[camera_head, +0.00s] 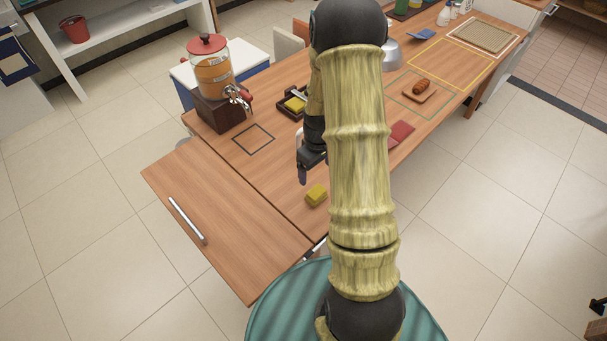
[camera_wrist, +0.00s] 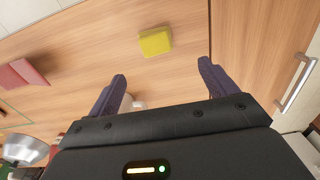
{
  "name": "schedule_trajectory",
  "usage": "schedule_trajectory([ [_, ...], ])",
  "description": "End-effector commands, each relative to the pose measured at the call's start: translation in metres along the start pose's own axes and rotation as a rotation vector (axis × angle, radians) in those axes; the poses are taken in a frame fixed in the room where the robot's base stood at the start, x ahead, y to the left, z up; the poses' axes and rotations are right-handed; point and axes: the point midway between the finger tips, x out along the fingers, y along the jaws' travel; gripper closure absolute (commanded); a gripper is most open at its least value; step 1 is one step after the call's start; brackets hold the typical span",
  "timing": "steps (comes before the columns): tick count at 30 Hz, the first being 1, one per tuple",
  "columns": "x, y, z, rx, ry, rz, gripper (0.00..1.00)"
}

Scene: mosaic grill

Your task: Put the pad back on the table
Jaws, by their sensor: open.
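A yellow pad (camera_head: 316,194) rests on the wooden table (camera_head: 283,205) near its close end. It also shows in the wrist view (camera_wrist: 155,41), beyond my fingertips and roughly between their lines. My gripper (camera_head: 303,176) is above the table, just left of and behind the pad in the head view. In the wrist view its two purple fingers (camera_wrist: 162,72) are spread wide with nothing between them. The gripper and pad are apart. A second yellow block (camera_head: 295,104) lies in a dark tray farther back.
A drink dispenser (camera_head: 213,80) stands at the table's left edge, by an empty outlined square (camera_head: 253,139). A red folded item (camera_head: 400,133) lies right of my arm. A small board with food (camera_head: 420,90) is farther back. The left front tabletop is clear.

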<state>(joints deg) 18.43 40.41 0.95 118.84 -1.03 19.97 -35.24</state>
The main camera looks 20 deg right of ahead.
Motion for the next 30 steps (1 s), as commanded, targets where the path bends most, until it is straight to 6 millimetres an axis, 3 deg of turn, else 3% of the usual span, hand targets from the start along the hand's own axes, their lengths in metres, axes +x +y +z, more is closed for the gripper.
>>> schedule_trajectory([
  [8,-0.083,-0.065,0.008,0.114,0.08,0.041,0.15],
  [15,-0.138,-0.125,0.04,0.23,0.161,0.049,0.15],
  [21,-0.16,-0.157,0.068,0.306,0.209,0.038,0.15],
  [30,-0.163,-0.161,0.073,0.323,0.215,0.035,0.15],
])
